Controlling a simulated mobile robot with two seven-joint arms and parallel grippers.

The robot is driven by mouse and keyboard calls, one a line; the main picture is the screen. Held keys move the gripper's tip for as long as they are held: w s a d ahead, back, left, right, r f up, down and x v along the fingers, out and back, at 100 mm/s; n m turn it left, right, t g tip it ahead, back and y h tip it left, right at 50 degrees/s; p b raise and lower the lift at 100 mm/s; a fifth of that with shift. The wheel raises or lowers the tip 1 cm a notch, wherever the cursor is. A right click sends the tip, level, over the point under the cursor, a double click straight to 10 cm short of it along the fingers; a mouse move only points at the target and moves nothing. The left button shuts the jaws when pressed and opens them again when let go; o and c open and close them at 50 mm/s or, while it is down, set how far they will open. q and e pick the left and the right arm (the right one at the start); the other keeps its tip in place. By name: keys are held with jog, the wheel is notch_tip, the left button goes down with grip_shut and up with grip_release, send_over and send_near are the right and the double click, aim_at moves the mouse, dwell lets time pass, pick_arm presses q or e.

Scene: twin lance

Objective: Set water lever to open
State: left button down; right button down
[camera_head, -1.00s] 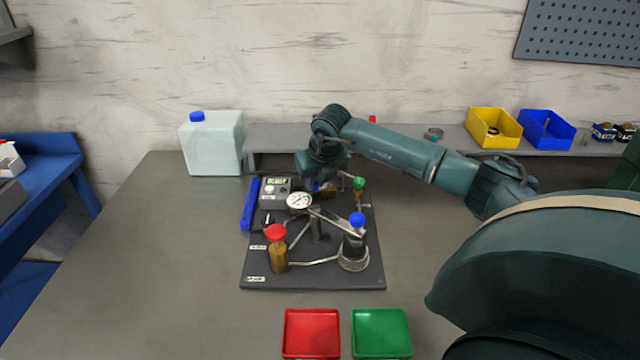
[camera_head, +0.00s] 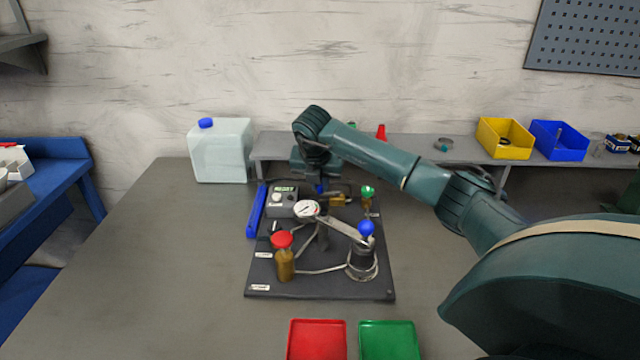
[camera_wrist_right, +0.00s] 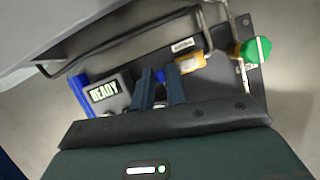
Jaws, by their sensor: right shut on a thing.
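A small brass valve body (camera_head: 338,200) sits at the back of the dark rig board (camera_head: 320,289). In the right wrist view the brass body (camera_wrist_right: 190,63) has a blue lever (camera_wrist_right: 160,75) at its left end. My right gripper (camera_wrist_right: 160,85) reaches down over the back of the board, its two fingers close together on the blue lever. In the head view the gripper (camera_head: 319,186) is mostly hidden by my own wrist, and only a bit of blue shows there. The lever's exact angle is hard to tell. My left gripper is not in view.
A green knob (camera_head: 367,191) stands right of the valve, and a box reading READY (camera_wrist_right: 110,92) is on its left. A gauge (camera_head: 306,209), red knob (camera_head: 282,240) and blue ball knob (camera_head: 366,228) stand nearer. A grey shelf (camera_head: 400,149) runs behind.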

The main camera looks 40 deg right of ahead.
dwell(0.4)
jog(key=c, duration=1.4)
grip_release()
jog(key=v, duration=1.3)
jog(key=shift+b, duration=0.4)
